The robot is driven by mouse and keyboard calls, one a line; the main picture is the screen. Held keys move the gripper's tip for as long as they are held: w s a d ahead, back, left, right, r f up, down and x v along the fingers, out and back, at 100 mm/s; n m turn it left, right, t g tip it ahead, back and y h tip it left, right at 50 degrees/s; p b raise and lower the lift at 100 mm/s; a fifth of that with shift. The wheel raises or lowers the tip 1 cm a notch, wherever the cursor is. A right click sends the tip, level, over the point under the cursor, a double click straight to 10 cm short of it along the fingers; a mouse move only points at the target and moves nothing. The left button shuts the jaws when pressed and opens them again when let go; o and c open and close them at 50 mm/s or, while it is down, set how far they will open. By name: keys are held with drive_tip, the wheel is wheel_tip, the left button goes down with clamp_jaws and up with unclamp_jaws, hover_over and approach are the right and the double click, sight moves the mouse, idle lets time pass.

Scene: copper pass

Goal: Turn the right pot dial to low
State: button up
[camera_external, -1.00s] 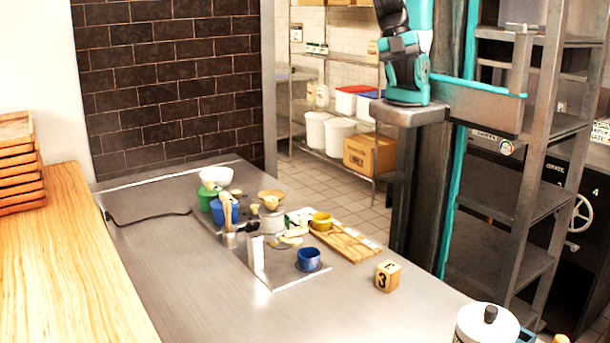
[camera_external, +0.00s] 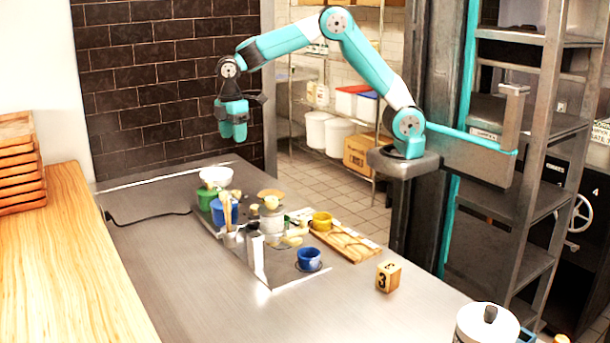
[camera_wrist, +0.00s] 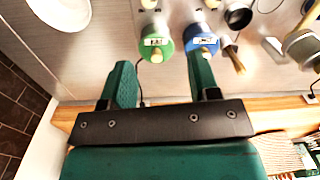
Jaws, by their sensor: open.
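Two pots stand close together on the steel counter: a green pot (camera_external: 206,199) and, to its right, a blue pot (camera_external: 222,213). In the wrist view the green pot (camera_wrist: 154,34) is left and the blue pot (camera_wrist: 200,36) right. Each has a small white label with dark marks on its front and a tan knob below it; the marks are too small to read. My gripper (camera_external: 234,134) hangs in the air above the pots, pointing down. In the wrist view its two green fingers are apart (camera_wrist: 160,76), empty, below the pots in the picture.
A white bowl (camera_external: 216,177), a small blue pot (camera_external: 309,259), a yellow cup (camera_external: 321,221) and a numbered wooden block (camera_external: 388,276) are on the counter. A wooden board (camera_external: 347,242) lies to the right. A brush (camera_wrist: 234,58) lies beside the blue pot. The counter's front left is clear.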

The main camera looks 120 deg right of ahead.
drive_tip(key=d+f, duration=0.1)
drive_tip(key=d, duration=0.1)
drive_tip(key=p, duration=0.3)
approach(236, 191)
drive_tip(key=f, duration=0.9)
drive_tip(key=shift+w+a+f, duration=0.15)
drive_tip(key=shift+a+f, duration=0.05)
drive_tip(key=shift+a, duration=0.2)
drive_tip(key=c, duration=0.9)
